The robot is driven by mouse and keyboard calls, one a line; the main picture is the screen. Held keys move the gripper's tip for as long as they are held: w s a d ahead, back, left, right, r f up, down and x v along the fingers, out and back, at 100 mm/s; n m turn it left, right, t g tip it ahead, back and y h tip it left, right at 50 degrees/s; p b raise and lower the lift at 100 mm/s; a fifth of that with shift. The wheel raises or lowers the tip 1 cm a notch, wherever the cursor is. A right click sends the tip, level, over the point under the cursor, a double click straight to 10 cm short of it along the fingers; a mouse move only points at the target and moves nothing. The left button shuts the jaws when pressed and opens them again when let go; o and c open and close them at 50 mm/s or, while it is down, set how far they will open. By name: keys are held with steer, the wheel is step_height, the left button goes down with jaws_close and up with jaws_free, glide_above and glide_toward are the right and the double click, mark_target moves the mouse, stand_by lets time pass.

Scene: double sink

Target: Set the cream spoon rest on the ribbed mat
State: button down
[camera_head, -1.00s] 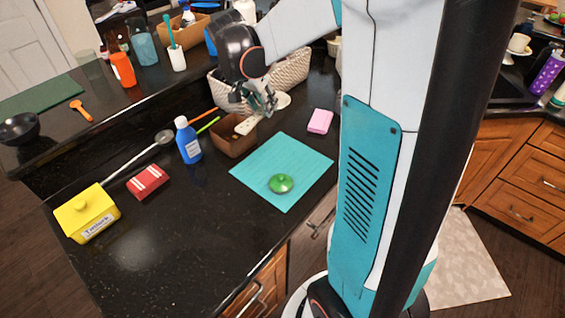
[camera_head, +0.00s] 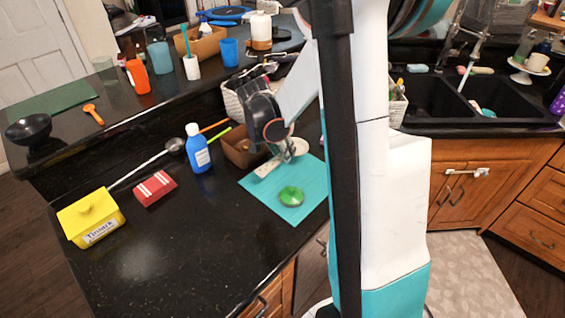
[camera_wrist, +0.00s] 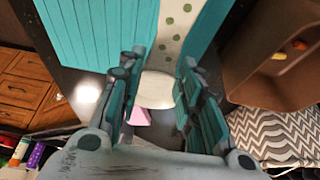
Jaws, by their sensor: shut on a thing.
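The cream spoon rest (camera_head: 266,168) has a long handle and a rounder end; green dots show on it in the wrist view (camera_wrist: 175,32). My gripper (camera_head: 290,150) is shut on it near the round end, with the fingers on either side in the wrist view (camera_wrist: 158,92). The teal ribbed mat (camera_head: 262,187) lies on the black counter; its ribs show in the wrist view (camera_wrist: 92,30). The spoon rest is over the mat's far part. I cannot tell whether it touches the mat.
A green lid-like disc (camera_head: 291,196) lies on the mat's near part. A brown box (camera_head: 236,150) stands just behind the mat, with a blue bottle (camera_head: 199,150) to its left. A pink block (camera_wrist: 139,117) shows below the spoon rest.

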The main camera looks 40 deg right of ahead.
mark_target(281, 157)
steer(key=shift+f+b, duration=0.65)
steer(key=shift+f, duration=1.5)
steer(key=shift+f, duration=0.2)
steer(key=c, duration=1.1)
jaws_free()
steer(key=shift+r, duration=0.15)
steer(key=p+v, duration=0.3)
steer(key=v, duration=0.9)
steer(key=shift+r, duration=0.1)
